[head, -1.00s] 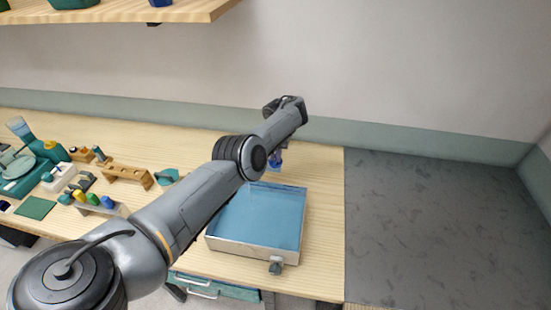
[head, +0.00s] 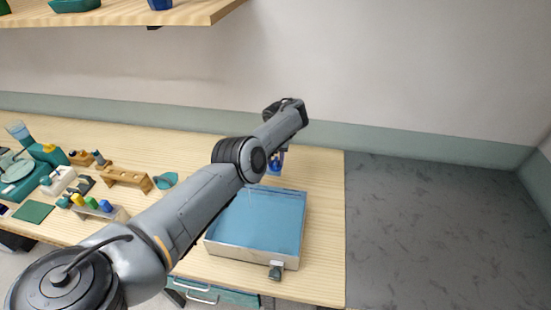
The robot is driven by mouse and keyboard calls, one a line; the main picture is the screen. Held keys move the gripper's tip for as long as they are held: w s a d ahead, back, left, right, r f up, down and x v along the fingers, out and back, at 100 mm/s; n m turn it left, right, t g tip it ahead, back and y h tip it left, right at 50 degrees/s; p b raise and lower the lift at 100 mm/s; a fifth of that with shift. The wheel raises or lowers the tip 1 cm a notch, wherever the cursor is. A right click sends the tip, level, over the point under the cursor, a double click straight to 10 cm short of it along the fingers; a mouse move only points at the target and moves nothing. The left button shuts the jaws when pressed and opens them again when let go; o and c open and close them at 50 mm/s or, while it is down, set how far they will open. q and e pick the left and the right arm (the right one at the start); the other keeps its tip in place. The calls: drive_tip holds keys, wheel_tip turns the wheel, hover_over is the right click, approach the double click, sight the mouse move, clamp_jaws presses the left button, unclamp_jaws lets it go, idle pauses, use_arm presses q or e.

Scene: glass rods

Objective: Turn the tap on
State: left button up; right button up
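A shallow tray (head: 245,255) with pale walls and a blue inside stands on the wooden bench. A small grey fitting (head: 275,271) sits at its front wall; it looks like a tap or knob. A small blue part (head: 274,168) shows behind the tray, just under my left arm; I cannot tell whether it belongs to a tap. My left arm reaches over the tray's back left, and my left gripper (head: 281,158) points down close to that blue part. Its fingers are mostly hidden by the arm, and contact cannot be told. My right gripper is out of view.
A wooden rack (head: 126,177), a teal piece (head: 165,181), a block with coloured pegs (head: 98,211) and a green mat (head: 33,212) lie on the left of the bench. A shelf (head: 170,14) hangs above. The bench right of the tray is clear.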

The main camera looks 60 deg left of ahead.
sight(276, 160)
use_arm(q)
drive_tip(key=shift+r, duration=0.65)
wheel_tip(276, 160, up, 4)
drive_tip(key=shift+r, duration=0.2)
wheel_tip(276, 160, up, 5)
drive_tip(key=p, duration=0.4)
drive_tip(key=shift+p, duration=0.4)
